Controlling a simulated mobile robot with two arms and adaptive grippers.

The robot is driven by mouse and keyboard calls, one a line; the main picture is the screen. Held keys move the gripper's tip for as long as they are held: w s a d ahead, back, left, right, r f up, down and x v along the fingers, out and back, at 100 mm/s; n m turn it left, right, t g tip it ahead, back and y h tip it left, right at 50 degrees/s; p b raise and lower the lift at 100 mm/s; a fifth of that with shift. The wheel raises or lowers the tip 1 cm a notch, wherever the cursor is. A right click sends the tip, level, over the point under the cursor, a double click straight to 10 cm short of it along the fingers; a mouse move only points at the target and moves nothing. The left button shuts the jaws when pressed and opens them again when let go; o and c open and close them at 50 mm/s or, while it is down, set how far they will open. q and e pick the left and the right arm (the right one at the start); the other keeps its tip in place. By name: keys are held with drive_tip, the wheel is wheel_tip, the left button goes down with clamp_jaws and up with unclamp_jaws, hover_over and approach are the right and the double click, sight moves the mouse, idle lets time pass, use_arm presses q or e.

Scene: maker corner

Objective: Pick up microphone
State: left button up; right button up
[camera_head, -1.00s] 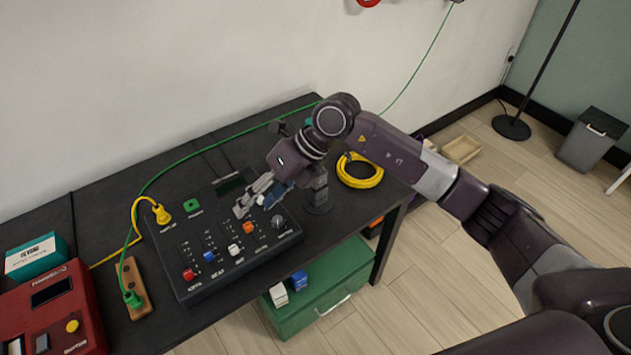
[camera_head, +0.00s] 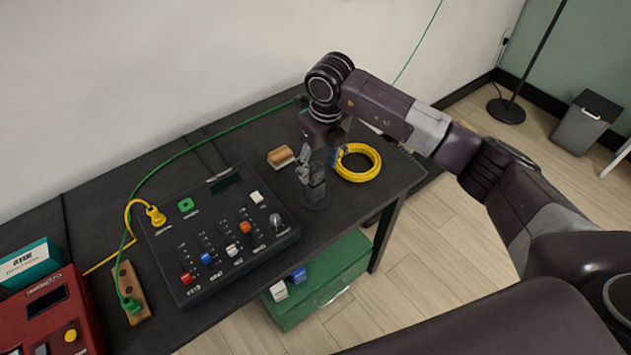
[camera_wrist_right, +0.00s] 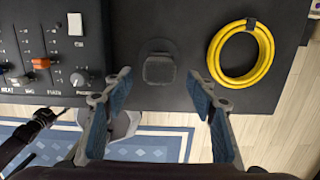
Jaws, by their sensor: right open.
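The microphone (camera_head: 316,188) is a dark grey upright piece on a round base, on the black table right of the mixer. In the right wrist view its square top (camera_wrist_right: 159,69) shows from above, just beyond and between the fingers. My right gripper (camera_head: 320,155) is over the microphone, pointing down, and partly hides it in the head view. In the right wrist view my right gripper (camera_wrist_right: 160,97) is open and empty, blue-padded fingers wide apart. A dark part of my left arm shows at the wrist view's left edge; its jaws are unclear.
The black mixer (camera_head: 283,238) with coloured sliders is left of the microphone. A coiled yellow cable (camera_head: 374,171) lies close on its right. A small tan-and-dark block (camera_head: 281,157) lies behind. A green drawer box (camera_head: 322,290) stands below the table edge.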

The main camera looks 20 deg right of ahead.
sight(315, 182)
drive_tip(key=f, duration=0.2)
drive_tip(key=w+f+p, duration=0.1)
drive_tip(key=f, duration=0.1)
drive_tip(key=shift+a, duration=0.25)
drive_tip(key=shift+f, duration=0.1)
drive_tip(key=shift+c, duration=0.7)
drive_tip(key=c, duration=0.5)
use_arm(q)
drive_tip(key=shift+s+r, duration=0.45)
drive_tip(key=shift+r, duration=0.15)
use_arm(e)
drive_tip(key=shift+w, duration=0.1)
clamp_jaws()
